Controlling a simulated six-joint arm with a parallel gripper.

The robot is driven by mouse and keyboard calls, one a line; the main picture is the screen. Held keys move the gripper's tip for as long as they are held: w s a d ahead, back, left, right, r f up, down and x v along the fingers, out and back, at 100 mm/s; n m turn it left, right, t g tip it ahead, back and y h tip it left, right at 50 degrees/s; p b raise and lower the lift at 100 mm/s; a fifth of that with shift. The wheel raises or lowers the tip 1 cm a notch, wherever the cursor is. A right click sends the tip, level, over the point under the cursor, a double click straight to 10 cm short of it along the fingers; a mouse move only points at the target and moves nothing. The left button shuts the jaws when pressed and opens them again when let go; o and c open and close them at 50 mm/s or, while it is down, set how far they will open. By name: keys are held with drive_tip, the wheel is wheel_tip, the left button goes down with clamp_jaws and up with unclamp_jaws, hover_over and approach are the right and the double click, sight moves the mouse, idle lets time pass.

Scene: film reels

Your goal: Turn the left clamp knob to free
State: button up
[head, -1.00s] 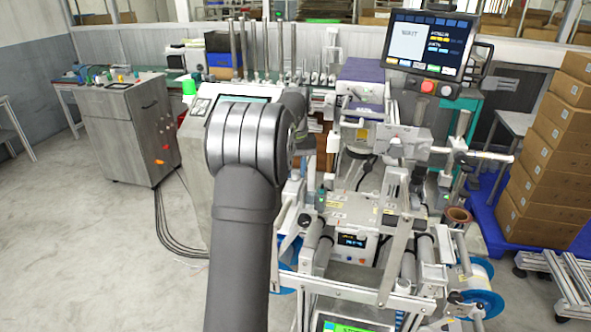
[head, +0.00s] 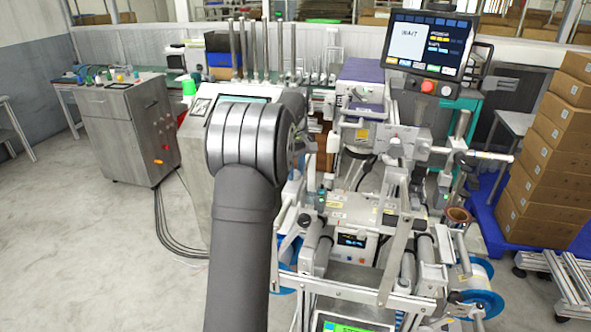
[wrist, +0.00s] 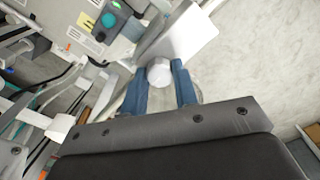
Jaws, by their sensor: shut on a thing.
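The left clamp knob (wrist: 159,71) shows in the wrist view as a pale, round-ended piece between the blue fingers of my gripper (wrist: 159,84). The fingers are shut on it, one on each side. A flat pale plate (wrist: 187,38) lies just beyond it. In the head view my dark arm covers the knob and the fingertips. I cannot read from the frames which way the knob is turned.
The film machine (head: 385,215) with rollers and blue-rimmed reels (head: 480,272) stands right of my arm. A monitor (head: 432,44) is above it. Stacked cartons (head: 545,175) are at the right. A grey cabinet (head: 127,130) stands left; the floor (head: 90,240) there is open.

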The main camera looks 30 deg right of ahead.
idle(0.4)
drive_tip(key=o, duration=1)
wheel_tip(320, 180, up, 18)
drive_tip(key=shift+f, duration=0.25)
drive_tip(key=shift+f, duration=0.15)
wheel_tip(320, 180, down, 17)
drive_tip(key=shift+f, duration=0.1)
idle(0.5)
